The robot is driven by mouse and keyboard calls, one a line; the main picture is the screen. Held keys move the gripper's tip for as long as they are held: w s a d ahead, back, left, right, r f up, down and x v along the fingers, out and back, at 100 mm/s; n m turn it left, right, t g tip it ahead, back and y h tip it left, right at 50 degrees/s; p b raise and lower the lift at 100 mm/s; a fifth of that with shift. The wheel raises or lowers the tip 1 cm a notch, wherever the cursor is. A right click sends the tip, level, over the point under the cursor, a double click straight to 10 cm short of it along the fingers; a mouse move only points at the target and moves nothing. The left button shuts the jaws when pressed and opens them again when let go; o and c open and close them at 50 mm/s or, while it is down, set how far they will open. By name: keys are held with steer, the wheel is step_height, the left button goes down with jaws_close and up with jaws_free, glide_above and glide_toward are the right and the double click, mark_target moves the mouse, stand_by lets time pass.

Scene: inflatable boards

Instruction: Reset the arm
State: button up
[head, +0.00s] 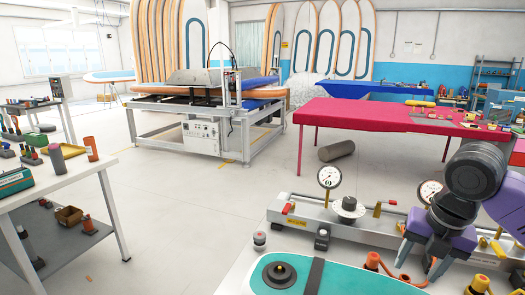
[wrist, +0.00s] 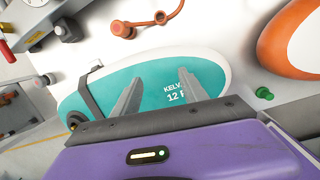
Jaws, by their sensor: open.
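My gripper (head: 424,262) is at the lower right of the head view, on my purple and dark arm, above the near bench. In the wrist view its two grey fingers (wrist: 155,92) are apart with nothing between them. They point over a small teal and white board (wrist: 120,75) with a dark strap across it. The same board shows in the head view (head: 345,278), partly cut off by the lower edge.
A gauge rig (head: 375,225) with dials runs along the bench behind my gripper. An orange cap with a cord (wrist: 124,29) and an orange-rimmed board (wrist: 285,45) lie nearby. A pink table (head: 350,112) stands behind. The floor at centre left is clear.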

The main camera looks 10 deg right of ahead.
steer(key=w+a+r+m+t+y, duration=0.3)
steer(key=w+a+r+m+t, duration=0.45)
steer(key=w, duration=0.45)
steer(key=a+r+m+t+y, duration=0.1)
steer(key=a+r+m+t, duration=0.5)
steer(key=r+m+t, duration=0.35)
steer(key=s+a+f+m+g+h, duration=0.1)
steer(key=s+a+f+m, duration=0.1)
steer(key=s+f, duration=0.7)
steer(key=s+a+f+m+g+h+p, duration=0.1)
steer(key=s+f, duration=0.8)
steer(key=s, duration=1.1)
steer(key=s+a+f+m+g+h+p, duration=0.1)
steer(key=s+a+f+m, duration=0.3)
steer(key=s, duration=1.1)
step_height(320, 180, down, 5)
steer(key=m+g, duration=0.1)
steer(key=m, duration=0.2)
steer(key=shift+s+a+g+h, duration=0.25)
steer(key=shift+s+g+h, duration=0.05)
